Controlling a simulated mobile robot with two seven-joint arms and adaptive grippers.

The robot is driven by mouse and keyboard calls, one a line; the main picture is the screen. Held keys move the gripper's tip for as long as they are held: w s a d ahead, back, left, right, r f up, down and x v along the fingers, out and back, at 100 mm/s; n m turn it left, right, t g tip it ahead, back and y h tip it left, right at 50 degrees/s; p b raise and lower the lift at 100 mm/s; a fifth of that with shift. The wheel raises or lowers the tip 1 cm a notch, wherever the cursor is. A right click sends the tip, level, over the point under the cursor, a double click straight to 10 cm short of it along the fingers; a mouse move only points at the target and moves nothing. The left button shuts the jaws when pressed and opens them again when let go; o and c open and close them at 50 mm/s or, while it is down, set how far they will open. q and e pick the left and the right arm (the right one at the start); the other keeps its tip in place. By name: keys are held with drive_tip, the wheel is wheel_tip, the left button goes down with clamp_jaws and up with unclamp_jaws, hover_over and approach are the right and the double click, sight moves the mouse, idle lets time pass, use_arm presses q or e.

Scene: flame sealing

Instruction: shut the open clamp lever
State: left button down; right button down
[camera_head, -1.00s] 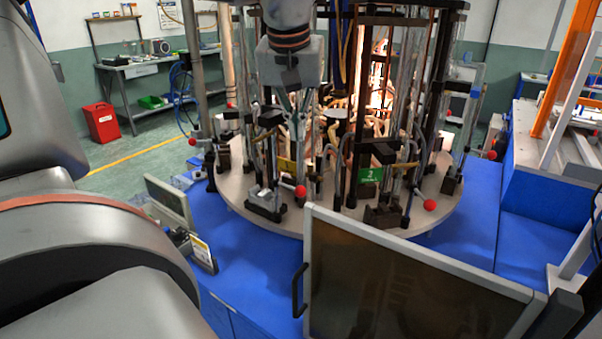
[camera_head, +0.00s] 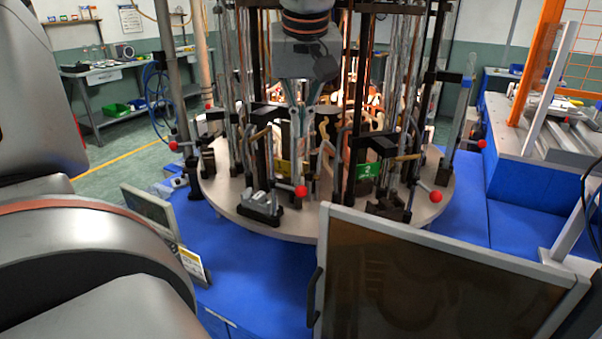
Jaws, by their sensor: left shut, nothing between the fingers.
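My left gripper (camera_head: 299,128) hangs from the top middle of the head view. Its narrow fingers point down, shut and empty, in front of the glass tubes. Below the fingertips is a clamp lever with a red ball (camera_head: 301,191) at the front of the round turntable (camera_head: 250,222). The lever sticks out sideways from a dark clamp block (camera_head: 261,206). The fingers look apart from the ball. A second red-ball lever (camera_head: 435,196) is at the front right; others are at the left (camera_head: 174,146) and right (camera_head: 481,143). I cannot tell which lever is open. My right gripper is out of view.
A large framed panel (camera_head: 440,280) with a dark pane stands in front of the turntable. A small monitor (camera_head: 150,213) is at the left. Upright rods and glass tubes crowd the turntable around a bright glow. The blue base top (camera_head: 245,270) has bare room.

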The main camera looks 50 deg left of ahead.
sight(281, 185)
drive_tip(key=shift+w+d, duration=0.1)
use_arm(q)
wheel_tip(281, 185, down, 10)
drive_tip(key=b, duration=0.1)
drive_tip(key=shift+s+d, duration=0.15)
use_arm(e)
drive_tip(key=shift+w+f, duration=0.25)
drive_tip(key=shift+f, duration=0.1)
use_arm(q)
drive_tip(key=shift+f, duration=0.1)
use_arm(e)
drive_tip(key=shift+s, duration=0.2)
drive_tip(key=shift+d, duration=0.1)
